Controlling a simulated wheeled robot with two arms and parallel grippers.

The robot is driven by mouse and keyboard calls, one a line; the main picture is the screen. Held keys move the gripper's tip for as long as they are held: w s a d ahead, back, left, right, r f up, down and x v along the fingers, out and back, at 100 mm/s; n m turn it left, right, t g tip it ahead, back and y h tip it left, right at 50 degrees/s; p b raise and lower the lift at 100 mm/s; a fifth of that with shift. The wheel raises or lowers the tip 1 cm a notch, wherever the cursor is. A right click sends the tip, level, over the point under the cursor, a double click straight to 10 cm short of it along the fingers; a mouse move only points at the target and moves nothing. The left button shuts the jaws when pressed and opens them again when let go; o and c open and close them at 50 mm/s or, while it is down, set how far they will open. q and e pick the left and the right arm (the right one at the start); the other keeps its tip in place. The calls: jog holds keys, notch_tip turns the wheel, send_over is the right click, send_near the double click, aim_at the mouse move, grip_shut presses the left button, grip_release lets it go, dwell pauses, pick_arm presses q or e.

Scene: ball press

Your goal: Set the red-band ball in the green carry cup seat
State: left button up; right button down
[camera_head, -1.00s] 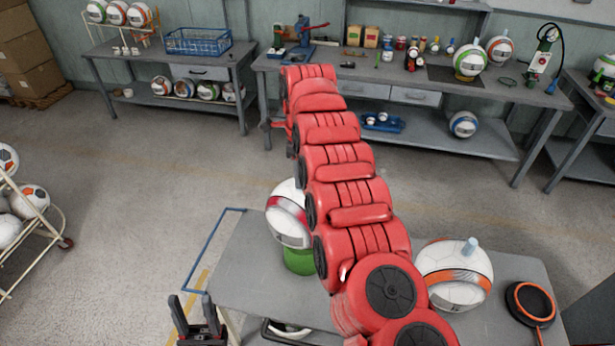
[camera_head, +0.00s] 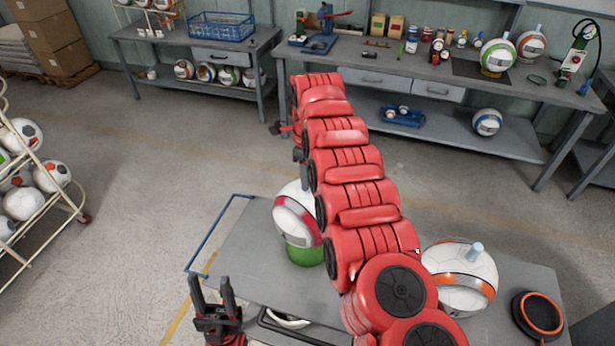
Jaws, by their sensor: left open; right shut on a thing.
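The white ball with a red band (camera_head: 290,215) is at the green carry cup (camera_head: 304,255) on the grey table (camera_head: 245,250). Its lower side meets the cup rim in the picture; I cannot tell whether it rests fully in the seat. My red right arm crosses in front and hides the ball's right side and part of the cup. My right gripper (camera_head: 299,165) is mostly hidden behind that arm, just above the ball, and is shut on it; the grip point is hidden. My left gripper (camera_head: 213,292) is open and empty, fingers up, at the table's front left.
A white ball with an orange band (camera_head: 462,275) and a black-orange round pad (camera_head: 537,315) are on the table's right. A blue frame (camera_head: 217,235) borders the left edge. Ball racks (camera_head: 60,195) stand left; workbenches (camera_head: 420,80) stand behind. Open floor lies between.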

jog(key=c, duration=1)
grip_release()
jog(key=o, duration=0.4)
jog(key=shift+a, duration=0.15)
